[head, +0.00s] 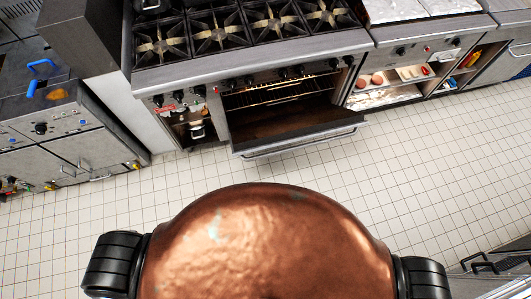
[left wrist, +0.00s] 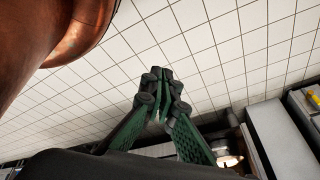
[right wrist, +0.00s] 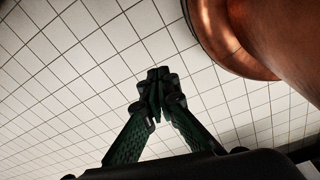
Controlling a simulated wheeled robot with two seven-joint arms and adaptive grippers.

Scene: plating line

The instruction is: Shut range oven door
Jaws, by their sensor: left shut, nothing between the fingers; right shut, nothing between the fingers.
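The range (head: 255,62) stands across the floor ahead, with its oven (head: 270,98) open. The oven door (head: 298,134) is folded down and sticks out toward me, with a bar handle along its outer edge. Wire racks show inside the oven. My left gripper (left wrist: 160,82) is shut and empty in the left wrist view, above the tiled floor. My right gripper (right wrist: 155,78) is shut and empty in the right wrist view, also over the tiles. Neither gripper shows in the head view, and neither wrist view shows the oven door.
Tiled floor (head: 425,150) lies clear between me and the range. A counter unit with blue handles (head: 70,110) stands at left. Open shelves with food (head: 395,78) are right of the oven. A metal unit edge (head: 490,265) shows at lower right.

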